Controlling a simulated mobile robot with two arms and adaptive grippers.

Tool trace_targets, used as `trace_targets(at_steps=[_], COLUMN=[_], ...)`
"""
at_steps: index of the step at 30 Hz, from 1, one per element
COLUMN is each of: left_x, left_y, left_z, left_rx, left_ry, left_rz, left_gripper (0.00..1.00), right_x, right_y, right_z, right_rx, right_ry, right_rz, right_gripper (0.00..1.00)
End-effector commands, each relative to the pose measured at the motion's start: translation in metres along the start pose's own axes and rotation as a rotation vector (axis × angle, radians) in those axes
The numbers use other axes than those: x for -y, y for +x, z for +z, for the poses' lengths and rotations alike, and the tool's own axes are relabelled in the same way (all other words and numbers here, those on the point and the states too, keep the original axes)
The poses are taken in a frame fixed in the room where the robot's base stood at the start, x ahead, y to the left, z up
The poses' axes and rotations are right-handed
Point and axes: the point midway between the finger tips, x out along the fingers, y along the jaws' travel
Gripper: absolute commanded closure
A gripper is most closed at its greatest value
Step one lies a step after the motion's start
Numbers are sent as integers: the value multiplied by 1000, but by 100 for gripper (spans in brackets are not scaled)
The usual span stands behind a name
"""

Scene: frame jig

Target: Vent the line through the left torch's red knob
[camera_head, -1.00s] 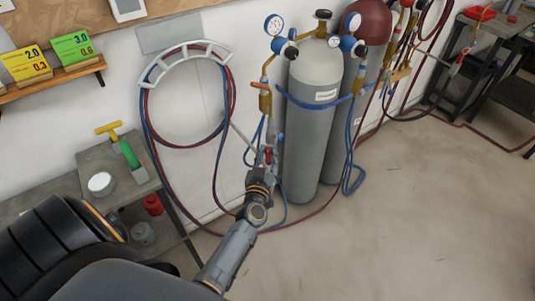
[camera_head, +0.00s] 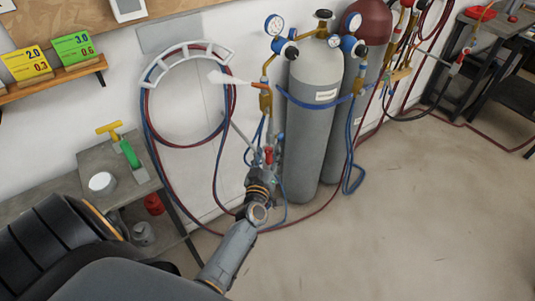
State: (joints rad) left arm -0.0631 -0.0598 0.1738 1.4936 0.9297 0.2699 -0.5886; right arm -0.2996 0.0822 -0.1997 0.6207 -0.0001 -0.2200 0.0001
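The left torch (camera_head: 265,101) hangs upright beside the grey cylinder, with an orange tip (camera_head: 259,85) pointing left. A white plume (camera_head: 230,78) comes out of the tip toward the left. The red knob (camera_head: 268,153) is low on the torch. My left gripper (camera_head: 264,167) is at the red knob, reaching up from below. The fingers are small and partly hidden, so I cannot tell whether they are closed on the knob. My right gripper is not in view.
Grey cylinder (camera_head: 313,120) and red-topped cylinder (camera_head: 370,22) stand right of the torch. Red and blue hoses hang on a white wall rack (camera_head: 186,50) and trail on the floor. A small bench (camera_head: 88,158) with tools is at left.

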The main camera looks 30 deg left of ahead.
Motion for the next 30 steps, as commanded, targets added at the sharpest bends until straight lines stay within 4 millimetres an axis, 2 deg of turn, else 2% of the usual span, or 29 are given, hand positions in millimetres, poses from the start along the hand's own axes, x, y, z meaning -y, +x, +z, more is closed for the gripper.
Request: trace_targets(at_steps=[6, 10, 21, 25, 30], left_x=[0, 0, 1, 0, 0], left_y=[-1, -12, -88, -107, -119], left_z=[0, 1, 1, 1, 0], left_rx=[0, 2, 3, 2, 0], left_ry=[1, 1, 1, 2, 0], left_rz=[0, 0, -1, -1, 0], left_gripper=[54, 54, 54, 54, 54], right_x=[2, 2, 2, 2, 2], right_y=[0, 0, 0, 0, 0], right_z=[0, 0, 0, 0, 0], right_rx=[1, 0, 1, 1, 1], right_ry=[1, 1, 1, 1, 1], right_rz=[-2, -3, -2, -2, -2], right_gripper=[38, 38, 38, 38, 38])
